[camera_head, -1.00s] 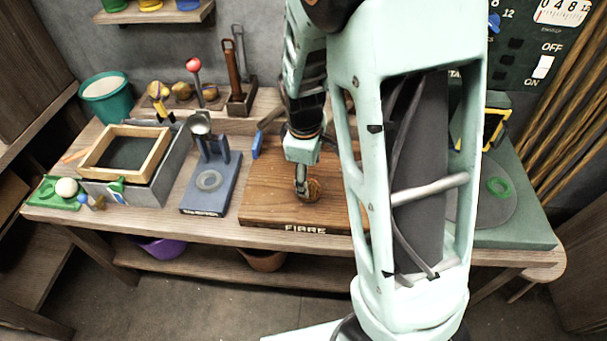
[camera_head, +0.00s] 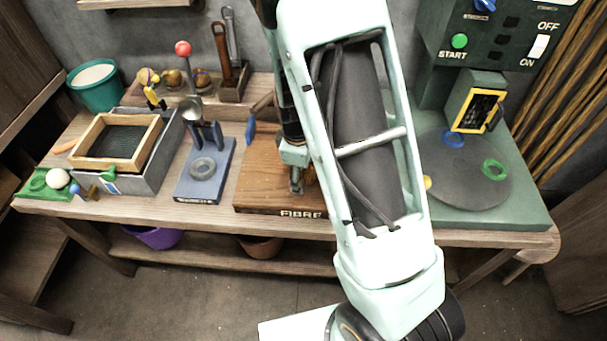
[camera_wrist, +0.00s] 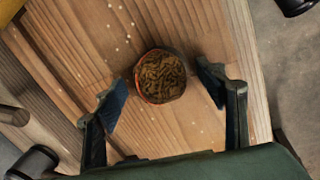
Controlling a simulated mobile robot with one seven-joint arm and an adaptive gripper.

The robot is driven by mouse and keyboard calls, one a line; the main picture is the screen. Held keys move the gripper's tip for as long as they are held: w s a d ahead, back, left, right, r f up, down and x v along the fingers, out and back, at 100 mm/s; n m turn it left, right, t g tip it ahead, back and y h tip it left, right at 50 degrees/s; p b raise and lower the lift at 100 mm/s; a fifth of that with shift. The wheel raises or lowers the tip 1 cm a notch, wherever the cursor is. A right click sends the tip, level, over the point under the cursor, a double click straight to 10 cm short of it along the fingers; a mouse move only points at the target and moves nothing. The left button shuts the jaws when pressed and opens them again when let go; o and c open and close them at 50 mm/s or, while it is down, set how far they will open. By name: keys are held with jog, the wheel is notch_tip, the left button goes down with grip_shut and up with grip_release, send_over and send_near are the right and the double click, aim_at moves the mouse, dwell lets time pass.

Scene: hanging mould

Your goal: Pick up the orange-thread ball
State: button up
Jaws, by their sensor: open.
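A round brown, fibrous ball (camera_wrist: 161,77) with a thin orange-red line at its edge lies on the wooden FIBRE board (camera_head: 262,172). It shows in the wrist view between the fingers of my gripper (camera_wrist: 161,86). The fingers are open, one on each side, with a gap to the ball on both sides. In the head view my gripper (camera_head: 296,188) points down over the board, and my arm hides the ball there. I cannot tell the exact height of the fingertips above the board.
Several brown balls (camera_head: 173,79) sit in a rack at the back left. A blue stand (camera_head: 207,183) with a ring is left of the board. A green machine (camera_head: 520,212) with a round grey plate is on the right. Pale specks dot the board.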

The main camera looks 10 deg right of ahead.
jog(key=shift+c, duration=0.3)
jog(key=c, duration=1.2)
jog(key=shift+c, duration=0.2)
